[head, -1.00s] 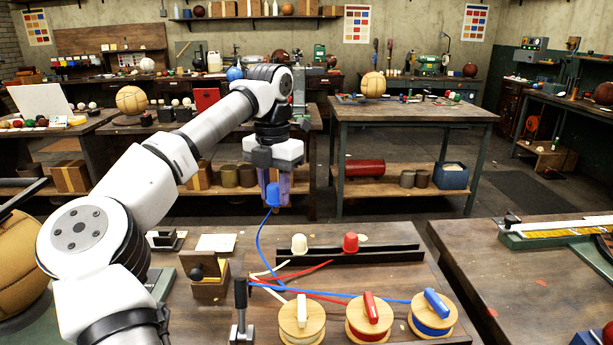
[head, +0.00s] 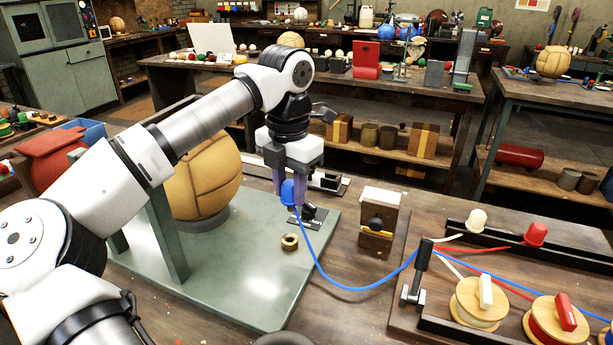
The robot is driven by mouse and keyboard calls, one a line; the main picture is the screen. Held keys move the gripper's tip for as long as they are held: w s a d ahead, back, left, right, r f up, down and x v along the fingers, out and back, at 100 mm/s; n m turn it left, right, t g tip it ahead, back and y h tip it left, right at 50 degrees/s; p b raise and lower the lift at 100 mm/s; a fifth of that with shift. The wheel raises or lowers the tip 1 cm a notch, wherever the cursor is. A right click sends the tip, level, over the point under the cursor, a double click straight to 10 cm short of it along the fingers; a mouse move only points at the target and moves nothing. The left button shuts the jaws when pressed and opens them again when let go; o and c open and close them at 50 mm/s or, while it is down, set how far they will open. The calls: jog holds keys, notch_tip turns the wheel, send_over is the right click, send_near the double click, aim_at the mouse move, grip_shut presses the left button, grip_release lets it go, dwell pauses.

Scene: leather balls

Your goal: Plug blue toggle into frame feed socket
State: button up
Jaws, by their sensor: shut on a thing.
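My gripper (head: 290,184) points down and is shut on the blue toggle (head: 288,193), holding it above the green metal base plate (head: 250,290). A blue cord (head: 340,286) runs from the toggle in a slack curve to a dark upright post (head: 420,262) on the right. A brass ring-shaped fitting (head: 289,242) stands on the plate below and apart from the toggle; it may be the feed socket, but I cannot tell for certain. A small dark fitting (head: 312,214) sits just right of the toggle, partly overlapped by it and the cord.
A tan leather ball (head: 205,182) rests on the plate behind a green frame upright (head: 166,232), left of my gripper. A wooden block with a dark knob (head: 378,222) stands right of the plate. White (head: 477,219) and red (head: 536,233) toggles sit on a black rack.

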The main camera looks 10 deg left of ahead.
aim_at(287, 184)
jog(key=shift+s+a+f, duration=0.15)
jog(key=shift+a+f, duration=0.05)
jog(key=shift+a, duration=0.05)
jog(key=shift+f+b, duration=2.1)
jog(key=shift+f, duration=0.7)
jog(key=shift+f+b, duration=1.1)
jog(key=shift+f, duration=0.45)
jog(key=o, duration=1)
notch_tip(287, 184, up, 14)
jog(key=shift+f, duration=0.1)
